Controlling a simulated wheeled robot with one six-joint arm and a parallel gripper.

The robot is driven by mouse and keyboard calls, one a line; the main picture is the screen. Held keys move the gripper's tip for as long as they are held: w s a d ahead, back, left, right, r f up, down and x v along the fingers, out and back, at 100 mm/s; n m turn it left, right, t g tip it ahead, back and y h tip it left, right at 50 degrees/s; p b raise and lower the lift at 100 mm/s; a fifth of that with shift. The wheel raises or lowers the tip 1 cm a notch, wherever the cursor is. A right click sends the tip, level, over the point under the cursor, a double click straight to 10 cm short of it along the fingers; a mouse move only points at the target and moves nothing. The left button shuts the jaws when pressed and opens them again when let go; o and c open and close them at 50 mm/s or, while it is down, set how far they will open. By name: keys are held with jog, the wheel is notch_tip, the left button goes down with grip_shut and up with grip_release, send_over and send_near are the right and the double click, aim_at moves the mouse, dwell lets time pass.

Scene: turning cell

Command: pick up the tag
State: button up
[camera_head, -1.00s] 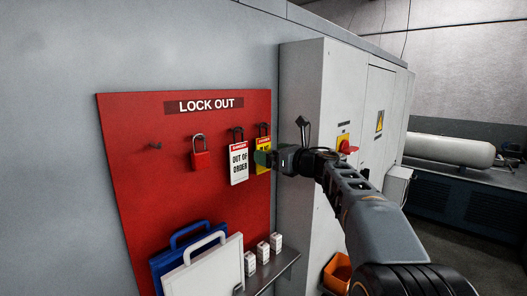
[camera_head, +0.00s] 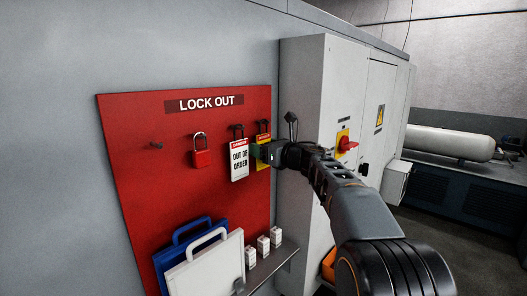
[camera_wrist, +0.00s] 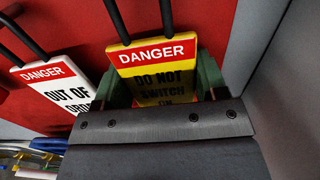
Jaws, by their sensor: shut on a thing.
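The yellow tag (camera_head: 264,138) with a red DANGER header hangs at the right edge of the red lock-out board (camera_head: 125,150). In the wrist view the yellow tag (camera_wrist: 153,62) reads "DO NOT SWITCH ON" and hangs by a dark loop. My gripper (camera_head: 262,154) is at this tag, and in the wrist view its green fingers (camera_wrist: 156,90) stand on either side of the tag's lower part, shut on it. The tag's bottom edge is hidden by the gripper body. A white "OUT OF ORDER" tag (camera_head: 239,160) hangs just to the left, also in the wrist view (camera_wrist: 50,85).
A red padlock (camera_head: 201,158) hangs left of the tags. Below, a blue case and a white case (camera_head: 205,272) stand by a shelf with small white boxes (camera_head: 263,245). A grey cabinet (camera_head: 305,80) with a red switch (camera_head: 346,144) stands close on the right.

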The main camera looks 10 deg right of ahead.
jog(key=shift+c, duration=1.4)
jog(key=shift+r, duration=0.5)
jog(key=b+v, duration=0.6)
jog(key=v, duration=1.2)
jog(key=shift+r, duration=0.25)
